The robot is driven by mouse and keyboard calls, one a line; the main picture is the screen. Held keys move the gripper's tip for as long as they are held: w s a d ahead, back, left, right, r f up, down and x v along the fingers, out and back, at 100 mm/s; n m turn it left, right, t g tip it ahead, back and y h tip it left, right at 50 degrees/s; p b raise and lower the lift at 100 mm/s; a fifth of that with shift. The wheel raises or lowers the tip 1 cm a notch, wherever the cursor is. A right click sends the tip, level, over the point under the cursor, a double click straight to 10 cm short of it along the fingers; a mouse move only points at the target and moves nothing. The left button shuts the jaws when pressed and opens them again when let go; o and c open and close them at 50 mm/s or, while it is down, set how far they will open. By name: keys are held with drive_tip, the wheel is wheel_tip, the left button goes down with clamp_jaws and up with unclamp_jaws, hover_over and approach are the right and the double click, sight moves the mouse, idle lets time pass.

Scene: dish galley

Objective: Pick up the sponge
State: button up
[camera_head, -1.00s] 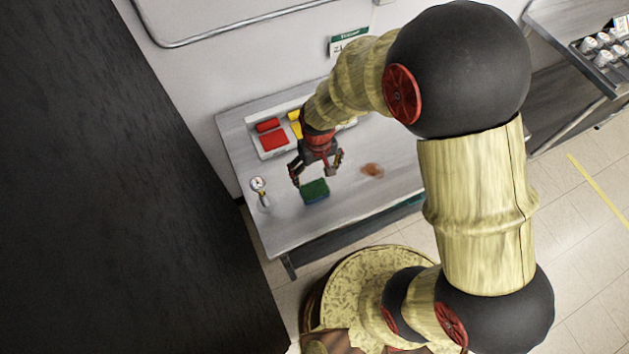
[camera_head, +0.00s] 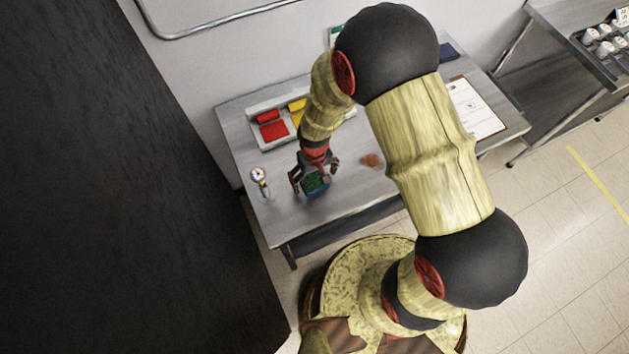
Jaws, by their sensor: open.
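The sponge (camera_head: 315,183), green on top and blue at its side, lies on the grey metal table (camera_head: 345,205) near its front left. My gripper (camera_head: 314,186) is open, with its fingers on the left and right of the sponge. The gripper partly covers the sponge's far side. I cannot tell whether the fingers touch it.
A dial gauge (camera_head: 259,178) is left of the gripper. A reddish-brown spot (camera_head: 371,161) lies to the right. A white tray (camera_head: 257,140) with red and yellow items is behind. A clipboard with paper (camera_head: 478,108) lies at the table's right.

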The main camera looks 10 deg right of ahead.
sight(314, 180)
drive_tip(key=shift+c, duration=0.3)
drive_tip(key=c, duration=0.7)
drive_tip(key=shift+r, duration=0.1)
drive_tip(key=shift+r, duration=0.4)
wheel_tip(314, 180, up, 3)
drive_tip(key=shift+s+f, duration=0.1)
drive_tip(key=s+a+r, duration=0.1)
drive_tip(key=s+r, duration=0.2)
drive_tip(key=s, duration=0.1)
drive_tip(key=s+r, duration=0.3)
drive_tip(key=s, duration=0.2)
drive_tip(key=s+a+r, duration=0.1)
drive_tip(key=s+r, duration=0.2)
drive_tip(key=s, duration=0.1)
drive_tip(key=shift+s+a+r, duration=0.15)
drive_tip(key=shift+s+a, duration=0.15)
